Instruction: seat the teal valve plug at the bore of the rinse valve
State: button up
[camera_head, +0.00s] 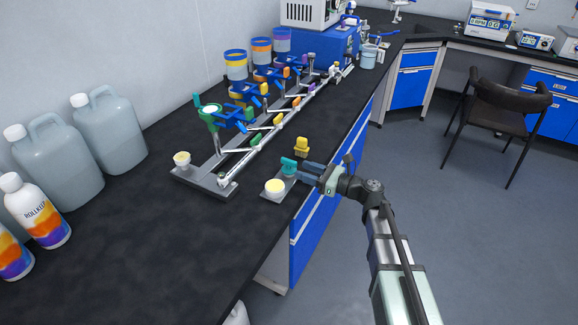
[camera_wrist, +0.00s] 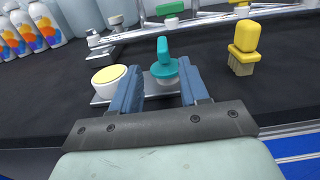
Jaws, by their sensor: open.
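The teal valve plug (camera_head: 288,165) stands upright on a small grey plate (camera_head: 270,197) near the bench's front edge. In the wrist view the plug (camera_wrist: 164,62) has a teal handle over a wider teal and grey base. My gripper (camera_head: 312,170) is open at the plug's right in the head view. In the wrist view its two fingers (camera_wrist: 158,74) point at the plug, one to each side of its base; I cannot tell whether they touch it. A green valve body (camera_head: 208,113) stands on the near end of the long rack. I cannot tell whether it is the rinse valve, and no bore is clear.
A round yellow-topped white piece (camera_head: 275,187) sits on the same plate, left of the plug. A yellow brush-like piece (camera_head: 301,147) stands close behind. The long rack (camera_head: 207,183) with several valves runs behind. Large jugs (camera_head: 108,129) stand at left.

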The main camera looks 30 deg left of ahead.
aim_at(289, 165)
jog(key=shift+w+a, duration=0.15)
jog(key=shift+a, duration=1.6)
jog(key=shift+w+a, duration=0.15)
jog(key=shift+a, duration=1.55)
grip_shut()
